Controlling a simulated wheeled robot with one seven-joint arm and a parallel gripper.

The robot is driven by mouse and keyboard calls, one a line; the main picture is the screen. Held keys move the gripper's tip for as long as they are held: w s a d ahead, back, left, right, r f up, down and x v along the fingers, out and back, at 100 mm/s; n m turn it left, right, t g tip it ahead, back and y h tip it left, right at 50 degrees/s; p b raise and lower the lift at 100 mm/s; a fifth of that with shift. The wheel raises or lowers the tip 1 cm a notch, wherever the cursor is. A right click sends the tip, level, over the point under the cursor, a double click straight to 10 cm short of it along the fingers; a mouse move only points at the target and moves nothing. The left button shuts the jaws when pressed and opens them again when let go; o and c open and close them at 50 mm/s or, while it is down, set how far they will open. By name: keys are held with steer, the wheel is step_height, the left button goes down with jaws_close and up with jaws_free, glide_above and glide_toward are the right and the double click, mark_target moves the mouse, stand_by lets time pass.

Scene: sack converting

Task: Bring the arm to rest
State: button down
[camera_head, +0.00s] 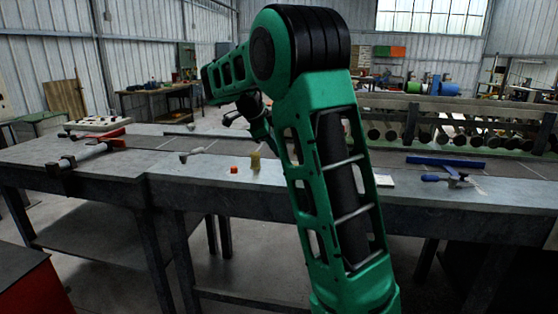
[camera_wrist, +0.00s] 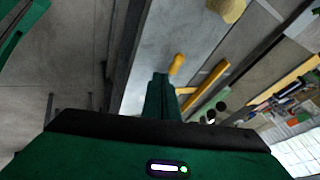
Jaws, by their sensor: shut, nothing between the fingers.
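My green arm rises through the middle of the head view, bends at a large dark-ringed elbow and reaches back to the left. Its wrist end hangs above the workbench (camera_head: 130,185), partly hidden behind the arm, and the fingers are not clear there. In the wrist view my gripper (camera_wrist: 160,80) shows as narrow green fingers, shut and empty. A yellow handle-like piece (camera_wrist: 177,64) appears just beyond the fingertips; I cannot tell the gap between them.
A yellowish block (camera_head: 255,161) and a small orange-red block (camera_head: 234,170) stand on the bench. A rack with a row of rollers (camera_head: 470,130) stands behind. A red cabinet (camera_head: 35,290) is front left.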

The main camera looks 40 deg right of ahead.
steer(key=shift+a+r, duration=0.4)
steer(key=shift+r, duration=0.2)
steer(key=s+a+f+n+y, duration=0.1)
steer(key=s+f+n+y, duration=0.1)
steer(key=s+n, duration=0.5)
steer(key=s+a+f+n+y, duration=0.1)
steer(key=s+a+f+n, duration=0.15)
steer(key=s, duration=0.85)
steer(key=s+a+f+n+y, duration=0.2)
steer(key=s+a+f+n, duration=0.2)
steer(key=s, duration=0.5)
steer(key=s+a+f+n+y, duration=0.2)
steer(key=s+a+f+n, duration=0.3)
steer(key=s, duration=0.4)
steer(key=shift+s+a+f+n, duration=0.3)
steer(key=shift+a+n, duration=0.35)
steer(key=shift+a, duration=0.55)
